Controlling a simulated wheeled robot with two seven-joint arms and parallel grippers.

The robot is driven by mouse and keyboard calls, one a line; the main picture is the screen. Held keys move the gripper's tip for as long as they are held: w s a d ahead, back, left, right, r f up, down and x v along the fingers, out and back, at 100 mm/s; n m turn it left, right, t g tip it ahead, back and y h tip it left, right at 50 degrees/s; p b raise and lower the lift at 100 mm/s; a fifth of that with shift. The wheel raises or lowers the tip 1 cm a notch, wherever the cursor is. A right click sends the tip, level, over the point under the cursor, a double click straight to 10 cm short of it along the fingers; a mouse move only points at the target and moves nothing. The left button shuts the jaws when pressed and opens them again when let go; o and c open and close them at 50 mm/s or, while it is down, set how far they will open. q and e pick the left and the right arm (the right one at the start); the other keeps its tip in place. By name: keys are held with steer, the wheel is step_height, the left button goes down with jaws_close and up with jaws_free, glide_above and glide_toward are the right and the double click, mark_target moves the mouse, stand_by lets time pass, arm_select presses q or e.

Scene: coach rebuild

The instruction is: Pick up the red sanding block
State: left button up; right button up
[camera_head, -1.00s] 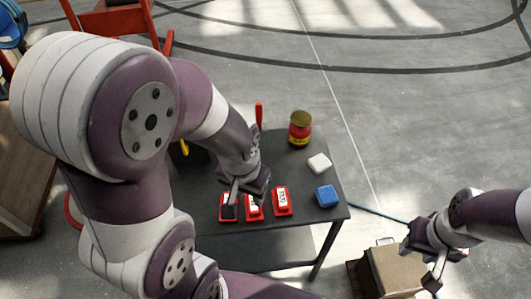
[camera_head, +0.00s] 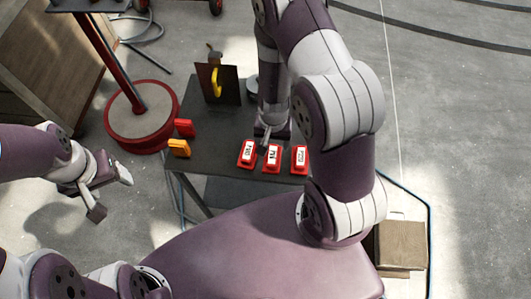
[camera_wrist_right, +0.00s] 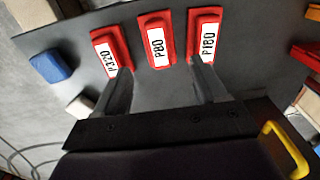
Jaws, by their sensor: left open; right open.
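Three red blocks with white labels lie in a row on the dark table. In the right wrist view they read P320 (camera_wrist_right: 108,46), P80 (camera_wrist_right: 157,40) and P180 (camera_wrist_right: 205,35). In the head view P180 (camera_head: 247,155) is left, P80 (camera_head: 272,158) middle and P320 (camera_head: 300,160) right. My right gripper (camera_head: 272,136) is open and empty at the far side of the row. In its wrist view its fingers (camera_wrist_right: 160,72) appear either side of the P80 block's near end, overlapping P320 and P180. Contact cannot be told. My left gripper (camera_head: 110,193) is open and empty, left of the table.
A blue block (camera_wrist_right: 51,65) and a white block (camera_wrist_right: 82,104) lie beyond P320. A small red block (camera_head: 184,128) and an orange block (camera_head: 179,148) are at the table's left edge. A dark panel with a yellow handle (camera_head: 217,82) stands behind. A cardboard box (camera_head: 402,245) is right.

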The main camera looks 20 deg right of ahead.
steer(key=b, duration=0.1)
glide_above(273, 154)
steer(key=f, duration=0.4)
steer(key=shift+s+a+f, duration=0.1)
steer(key=shift+s+a, duration=0.2)
steer(key=shift+a, duration=0.05)
steer(key=f, duration=0.1)
steer(key=f+b, duration=0.1)
steer(key=f, duration=0.3)
steer(key=shift+w+d, duration=0.25)
steer(key=shift+f, duration=0.45)
arm_select(q)
step_height(273, 154, down, 4)
steer(key=shift+s+r, duration=0.15)
arm_select(e)
steer(key=c, duration=0.9)
